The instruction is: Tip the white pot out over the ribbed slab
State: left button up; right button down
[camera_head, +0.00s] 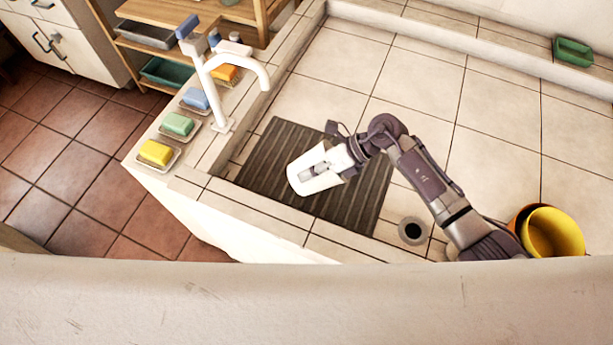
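The white pot (300,181) is over the dark ribbed slab (270,180), tilted well over on its side. Its wider end points to the lower left. I cannot see into its mouth or whether anything is in it. My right gripper (322,170) reaches in from the right and is shut on the pot, with its fingers along the pot's upper side. The pot seems held above the slab, but the gap is hard to judge. My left gripper is not in view.
A white tap (208,80) stands behind the slab's left side. Soap dishes with coloured soaps (177,124) line the left ledge. A drain hole (412,230) lies right of the slab. A yellow pot (553,233) stands at the right. The tiled basin floor (420,75) behind is clear.

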aim_at(331, 170)
jog(key=shift+w+d+f+y+b, duration=0.1)
jog(key=shift+d+f+y+b, duration=0.05)
jog(key=shift+y+b, duration=0.45)
jog(key=shift+d+f+g+y+b, duration=0.1)
jog(key=shift+d+g+y+b, duration=0.25)
jog(key=shift+b, duration=0.6)
jog(key=y+b, duration=0.1)
jog(key=b, duration=0.1)
jog(key=d+y+b, duration=0.1)
jog(key=b, duration=0.1)
jog(key=d+y+b, duration=0.1)
jog(key=b, duration=0.2)
jog(key=shift+w+f, duration=0.3)
jog(key=shift+f, duration=0.05)
jog(key=y+b, duration=0.1)
jog(key=d+y+b, duration=0.1)
jog(key=b, duration=0.1)
jog(key=d+g+y+b, duration=0.1)
jog(key=b, duration=0.1)
jog(key=shift+w+d+r+m, duration=0.2)
jog(key=shift+w+r+m, duration=0.05)
jog(key=shift+w+m, duration=0.1)
jog(key=shift+w+d+r+y+b, duration=0.15)
jog(key=shift+d+y+b, duration=0.35)
jog(key=shift+b, duration=0.5)
jog(key=shift+r, duration=0.1)
